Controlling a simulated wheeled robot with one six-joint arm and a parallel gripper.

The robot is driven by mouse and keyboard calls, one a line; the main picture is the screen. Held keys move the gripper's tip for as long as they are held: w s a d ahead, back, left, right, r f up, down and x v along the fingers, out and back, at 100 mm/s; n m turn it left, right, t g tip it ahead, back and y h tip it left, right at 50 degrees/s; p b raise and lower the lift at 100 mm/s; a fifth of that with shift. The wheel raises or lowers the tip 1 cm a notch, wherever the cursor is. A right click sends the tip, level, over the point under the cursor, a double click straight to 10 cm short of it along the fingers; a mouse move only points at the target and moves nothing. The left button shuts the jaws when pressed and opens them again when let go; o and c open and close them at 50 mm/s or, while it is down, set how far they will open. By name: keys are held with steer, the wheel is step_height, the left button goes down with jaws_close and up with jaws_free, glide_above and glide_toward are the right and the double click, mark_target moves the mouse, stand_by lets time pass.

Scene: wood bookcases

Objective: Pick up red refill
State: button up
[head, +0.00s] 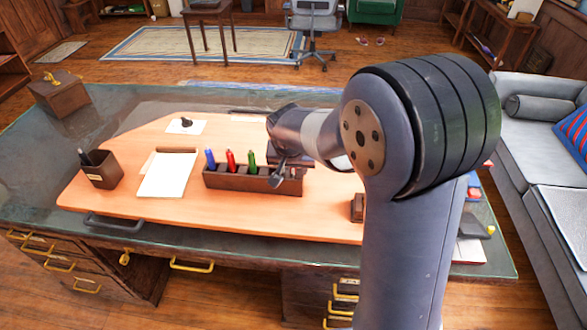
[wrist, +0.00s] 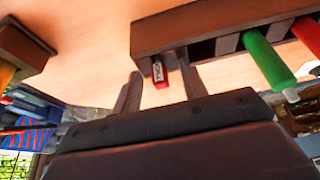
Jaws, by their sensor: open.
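A small red piece with a dark, lettered label (wrist: 159,73) shows in the wrist view, sticking out of the dark wooden organizer (wrist: 215,28); it looks like the red refill. My gripper (wrist: 159,64) is open, its fingers on either side of this piece, with a gap visible. Contact cannot be told. In the head view my gripper (head: 280,178) is at the right end of the organizer (head: 228,183) and hides the refill. A red marker (head: 231,160) stands in the organizer between a blue marker (head: 210,159) and a green marker (head: 251,160).
The organizer stands on an orange-topped desk (head: 110,190). A pen cup (head: 104,170) and white paper (head: 167,176) lie to its left. A small dark wooden block (head: 357,208) is to its right. The green marker (wrist: 266,60) stands close beside my gripper. A grey sofa (head: 500,130) is at right.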

steer(key=shift+c, duration=0.3)
jaws_close()
